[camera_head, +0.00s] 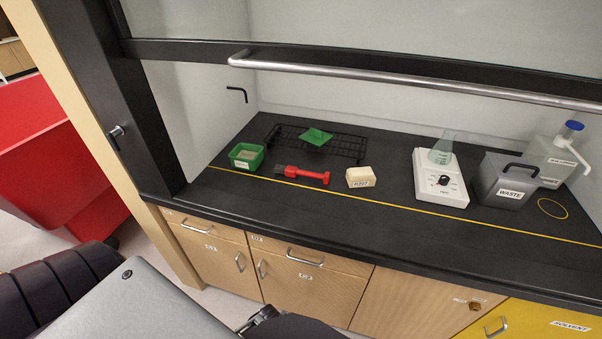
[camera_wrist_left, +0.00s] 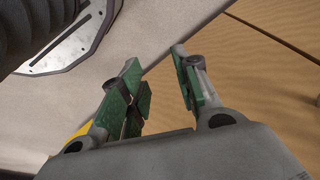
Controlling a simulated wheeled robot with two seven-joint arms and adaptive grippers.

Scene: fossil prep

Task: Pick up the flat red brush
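The flat red brush (camera_head: 312,175) lies on the black worktop inside the hood, left of the middle in the head view. Its red handle points right and its dark bristle end points left. My left gripper (camera_wrist_left: 156,68) shows in the left wrist view with its two green-padded fingers apart and nothing between them. It is away from the brush, with pale floor and a wooden cabinet front behind it. The brush is not seen in the wrist view. My right gripper is not in view.
A green tub (camera_head: 246,156) stands left of the brush and a cream labelled block (camera_head: 361,177) right. Behind is a black rack (camera_head: 346,146) with a green piece (camera_head: 317,136). A white scale (camera_head: 440,190) and grey waste bin (camera_head: 503,180) stand right. A metal bar (camera_head: 400,80) crosses above.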

